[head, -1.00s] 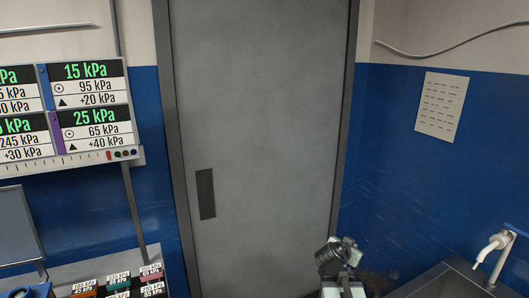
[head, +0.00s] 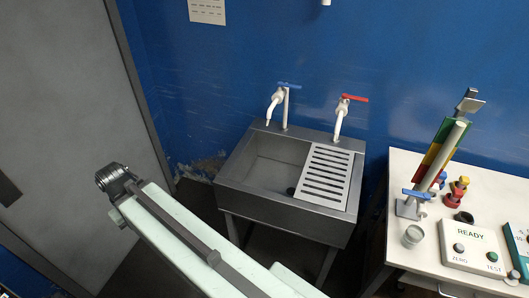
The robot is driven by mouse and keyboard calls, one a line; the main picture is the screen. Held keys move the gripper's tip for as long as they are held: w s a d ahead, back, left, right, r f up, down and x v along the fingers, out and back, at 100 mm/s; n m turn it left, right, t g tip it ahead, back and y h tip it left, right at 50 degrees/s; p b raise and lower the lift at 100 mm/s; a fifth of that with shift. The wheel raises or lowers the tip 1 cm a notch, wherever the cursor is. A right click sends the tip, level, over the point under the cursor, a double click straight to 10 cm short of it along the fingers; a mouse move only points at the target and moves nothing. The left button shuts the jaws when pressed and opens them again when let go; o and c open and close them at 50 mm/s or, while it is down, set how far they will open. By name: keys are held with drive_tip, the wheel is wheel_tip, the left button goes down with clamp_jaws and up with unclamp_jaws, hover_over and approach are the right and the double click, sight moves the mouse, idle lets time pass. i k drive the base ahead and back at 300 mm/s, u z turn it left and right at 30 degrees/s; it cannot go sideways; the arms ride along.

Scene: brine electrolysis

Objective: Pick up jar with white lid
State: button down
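I see no jar with a white lid in the head view. A pale arm link of mine with a dark joint at its end reaches up from the bottom edge at left of centre. My gripper cannot be made out in this view. A small grey cup (head: 412,236) without a visible lid stands on the white table (head: 405,169) at the right.
A metal sink (head: 262,160) with a slotted drain board (head: 325,178) and two taps, one blue-handled and one red-handled, stands against the blue wall. The table holds a tilted coloured column (head: 443,150) and a READY panel (head: 470,240). A grey door (head: 70,120) is at left.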

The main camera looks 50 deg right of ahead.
sight(414, 234)
drive_tip(key=z, duration=3.3)
drive_tip(key=k, duration=0.65)
drive_tip(key=z, duration=0.1)
